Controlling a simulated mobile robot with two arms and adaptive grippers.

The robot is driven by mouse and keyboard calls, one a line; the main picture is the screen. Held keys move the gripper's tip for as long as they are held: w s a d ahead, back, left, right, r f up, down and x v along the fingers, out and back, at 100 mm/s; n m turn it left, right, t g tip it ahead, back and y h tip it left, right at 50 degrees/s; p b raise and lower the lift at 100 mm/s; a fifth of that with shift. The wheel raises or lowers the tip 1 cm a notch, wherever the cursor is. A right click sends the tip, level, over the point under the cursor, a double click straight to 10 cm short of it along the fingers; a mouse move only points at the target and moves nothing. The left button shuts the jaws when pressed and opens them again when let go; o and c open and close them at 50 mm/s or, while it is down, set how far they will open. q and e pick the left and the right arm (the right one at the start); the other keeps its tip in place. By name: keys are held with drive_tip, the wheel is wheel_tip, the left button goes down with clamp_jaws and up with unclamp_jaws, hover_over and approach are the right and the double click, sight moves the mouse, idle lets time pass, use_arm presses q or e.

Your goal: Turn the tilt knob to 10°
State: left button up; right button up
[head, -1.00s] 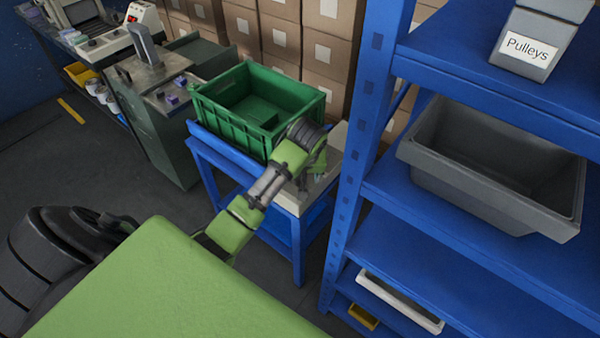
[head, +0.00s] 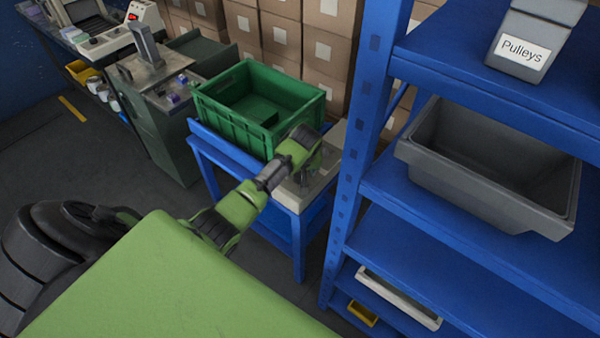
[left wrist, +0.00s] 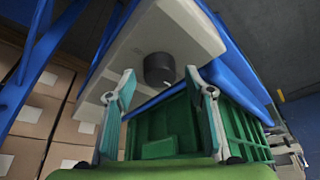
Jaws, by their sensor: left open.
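The tilt knob (left wrist: 159,69) is a short black cylinder on a beige panel (left wrist: 185,28) in the left wrist view. My left gripper (left wrist: 160,82) is open, with one fingertip on each side of the knob in that view. I cannot tell whether the fingers touch it. No angle marks are readable. In the head view my left gripper (head: 302,178) is over the beige panel (head: 330,166) at the right end of a blue stand (head: 206,146), and my wrist hides the knob. My right gripper is not in view.
A green crate (head: 222,120) stands on the blue stand, close beside my left wrist. A blue shelf rack (head: 352,175) with a grey bin (head: 480,195) is near on the right. Cardboard boxes (head: 280,35) are stacked behind. Open floor lies at left.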

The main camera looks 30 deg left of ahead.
use_arm(q)
drive_tip(key=shift+w+a+f, duration=0.1)
drive_tip(key=shift+f, duration=0.35)
drive_tip(key=c, duration=1.1)
drive_tip(key=shift+c, duration=0.2)
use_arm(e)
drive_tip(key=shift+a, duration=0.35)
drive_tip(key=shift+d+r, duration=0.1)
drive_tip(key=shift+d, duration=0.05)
